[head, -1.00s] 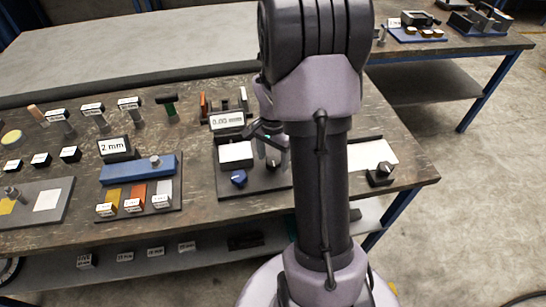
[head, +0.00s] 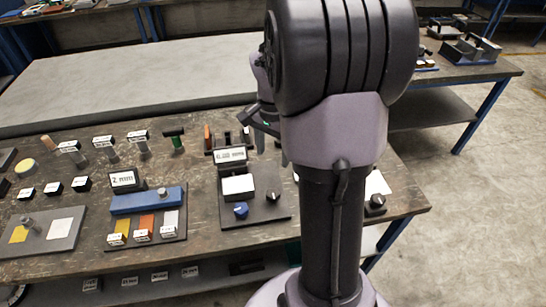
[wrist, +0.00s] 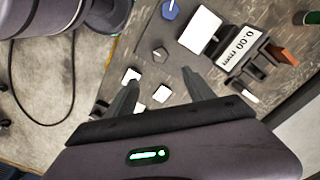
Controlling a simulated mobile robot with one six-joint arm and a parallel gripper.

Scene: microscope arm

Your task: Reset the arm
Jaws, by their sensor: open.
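My gripper (wrist: 160,100) shows in the wrist view with its two dark fingers spread apart and nothing between them. It hangs above the bench, near a measuring station with a dark base plate (wrist: 178,62). In the head view my gripper is partly hidden behind my own arm, to the right of the station's display (head: 230,155). My arm stands upright in the right half of the head view and hides part of the bench.
The station has a white block (head: 238,186) and a blue knob (head: 240,210). Left of it stand a blue bar fixture (head: 147,201), several labelled posts and a grey tray (head: 38,232). A second bench (head: 463,70) is at the back right. Floor is clear on the right.

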